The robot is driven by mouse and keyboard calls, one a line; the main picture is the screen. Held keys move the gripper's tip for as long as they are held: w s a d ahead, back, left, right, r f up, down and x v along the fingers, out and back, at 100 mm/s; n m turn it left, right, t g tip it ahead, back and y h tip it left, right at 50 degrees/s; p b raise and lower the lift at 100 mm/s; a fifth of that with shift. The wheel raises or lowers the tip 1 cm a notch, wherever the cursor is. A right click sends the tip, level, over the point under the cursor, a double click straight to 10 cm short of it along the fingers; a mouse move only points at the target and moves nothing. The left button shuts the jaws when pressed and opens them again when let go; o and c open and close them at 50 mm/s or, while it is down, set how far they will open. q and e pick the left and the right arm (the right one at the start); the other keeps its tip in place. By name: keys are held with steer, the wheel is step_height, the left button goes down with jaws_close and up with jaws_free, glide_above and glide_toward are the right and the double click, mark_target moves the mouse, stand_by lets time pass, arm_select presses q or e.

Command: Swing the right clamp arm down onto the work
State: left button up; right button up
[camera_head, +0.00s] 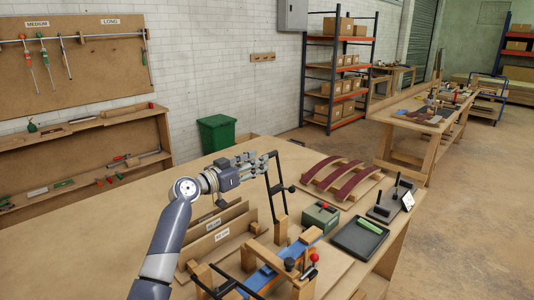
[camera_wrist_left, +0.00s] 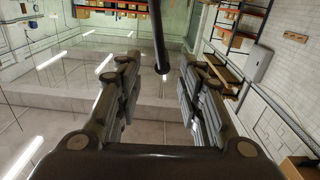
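A raised black clamp arm (camera_head: 269,188) stands upright above a wooden post (camera_head: 280,229) at the far end of the curved wooden form. My left gripper (camera_head: 257,161) is beside its upper part. In the left wrist view a black bar (camera_wrist_left: 158,38) lies between the two open fingers (camera_wrist_left: 158,95), with gaps on both sides. The work, a blue strip (camera_head: 264,277), lies along the form. A second black clamp arm (camera_head: 232,285) lies low across its near end. My right gripper is not in view.
Upright wooden boards (camera_head: 215,237) stand left of the form. A green box with a red knob (camera_head: 321,216), a dark tray (camera_head: 360,238) and curved red strips (camera_head: 340,180) lie to the right. The table's left part is clear.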

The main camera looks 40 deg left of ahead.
arm_select(q)
steer(key=w, duration=0.3)
steer(key=shift+w+p, duration=0.2)
steer(key=shift+p, duration=0.15)
steer(key=shift+w+d, duration=0.15)
steer(key=shift+w, duration=0.95)
steer(key=shift+w+f, duration=0.1)
steer(key=shift+c, duration=1.1)
steer(key=c, duration=0.4)
jaws_close()
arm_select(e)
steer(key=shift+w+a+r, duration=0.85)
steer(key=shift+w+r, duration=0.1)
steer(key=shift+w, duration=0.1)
